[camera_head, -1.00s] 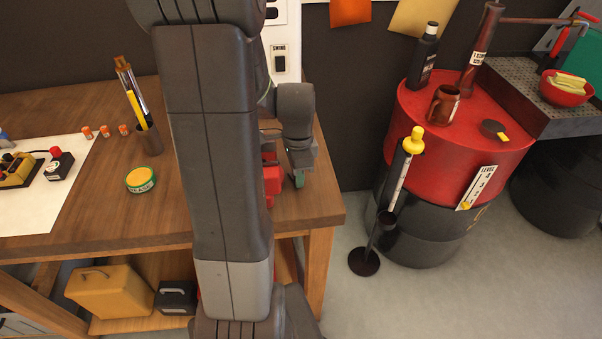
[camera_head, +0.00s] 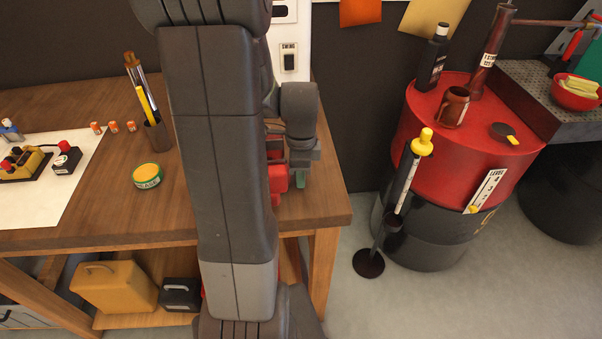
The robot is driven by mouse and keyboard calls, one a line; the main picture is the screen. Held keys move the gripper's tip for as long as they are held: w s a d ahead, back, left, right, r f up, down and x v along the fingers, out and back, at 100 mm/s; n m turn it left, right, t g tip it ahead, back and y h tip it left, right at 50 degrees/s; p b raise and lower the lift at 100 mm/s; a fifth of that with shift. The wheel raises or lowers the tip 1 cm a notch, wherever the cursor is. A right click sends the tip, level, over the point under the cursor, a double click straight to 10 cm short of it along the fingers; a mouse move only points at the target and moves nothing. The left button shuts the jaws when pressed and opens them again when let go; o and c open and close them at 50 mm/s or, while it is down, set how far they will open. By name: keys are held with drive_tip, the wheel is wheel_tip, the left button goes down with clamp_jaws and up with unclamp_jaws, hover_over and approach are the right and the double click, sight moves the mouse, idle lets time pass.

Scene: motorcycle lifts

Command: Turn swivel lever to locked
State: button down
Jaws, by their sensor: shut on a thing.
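A red vise-like thing (camera_head: 277,178) stands near the right end of the wooden workbench (camera_head: 170,217), largely hidden behind my arm. My gripper (camera_head: 301,172) is at its right side, low over the bench top and pointing down. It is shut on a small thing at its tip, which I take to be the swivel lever. A small green piece (camera_head: 300,181) shows at the fingertips, and I cannot tell whether it is lever or finger. The lever's angle and any lock marking are hidden.
A green-and-yellow tin (camera_head: 146,176) and a pen cup (camera_head: 157,135) stand left of my arm. A red-topped drum (camera_head: 480,128) with a mug (camera_head: 453,107) and a bottle stands on the right.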

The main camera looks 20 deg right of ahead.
drive_tip(key=c, duration=1.3)
unclamp_jaws()
wheel_tip(320, 180, up, 14)
drive_tip(key=shift+f, duration=0.1)
